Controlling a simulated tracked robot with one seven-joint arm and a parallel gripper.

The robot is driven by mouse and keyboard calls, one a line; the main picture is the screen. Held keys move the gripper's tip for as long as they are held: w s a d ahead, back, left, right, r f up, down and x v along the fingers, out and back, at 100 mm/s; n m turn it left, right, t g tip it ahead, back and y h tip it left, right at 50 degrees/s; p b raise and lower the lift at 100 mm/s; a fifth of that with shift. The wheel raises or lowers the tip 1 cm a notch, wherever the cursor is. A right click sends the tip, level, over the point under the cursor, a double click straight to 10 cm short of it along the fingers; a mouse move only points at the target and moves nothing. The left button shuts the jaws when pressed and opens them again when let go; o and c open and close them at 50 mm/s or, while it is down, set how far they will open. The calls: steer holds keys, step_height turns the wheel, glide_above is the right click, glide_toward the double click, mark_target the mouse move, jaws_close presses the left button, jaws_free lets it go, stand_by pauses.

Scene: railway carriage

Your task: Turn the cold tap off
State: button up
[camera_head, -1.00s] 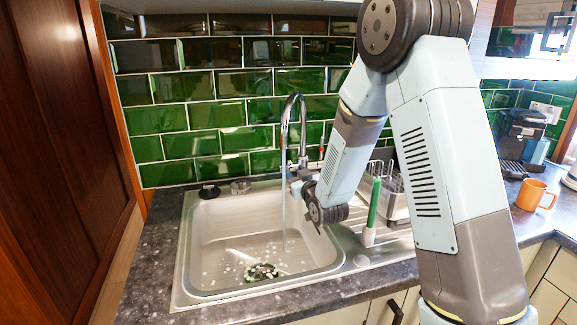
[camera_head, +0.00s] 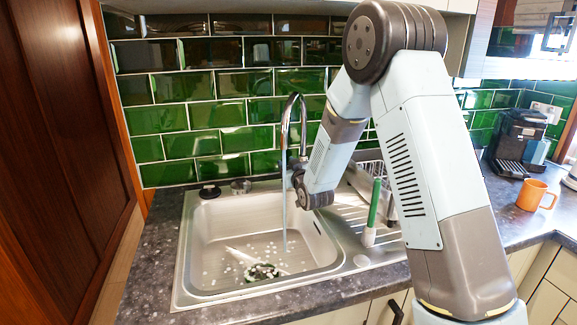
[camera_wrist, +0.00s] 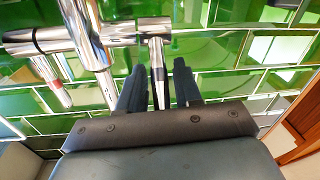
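The chrome mixer tap (camera_head: 291,112) stands at the back of the sink, and a thin stream of water (camera_head: 284,205) runs from its spout into the basin. In the wrist view, the cold tap's chrome lever (camera_wrist: 157,62) sticks out from the tap body (camera_wrist: 125,33). My gripper (camera_wrist: 159,78) is open, with one dark finger on each side of this lever; a gap shows on the right, while contact on the left is unclear. A second lever with a red band (camera_wrist: 52,82) lies to the left. In the head view my wrist hides the fingers and levers.
The steel sink (camera_head: 193,262) holds a dark and white round item (camera_head: 262,272). A green-handled brush (camera_head: 373,205) stands right of the basin, near a dish rack (camera_head: 388,203). An orange mug (camera_head: 536,195) and coffee machine (camera_head: 518,140) are further right. Green tiles (camera_head: 222,143) stand close behind.

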jaws_close()
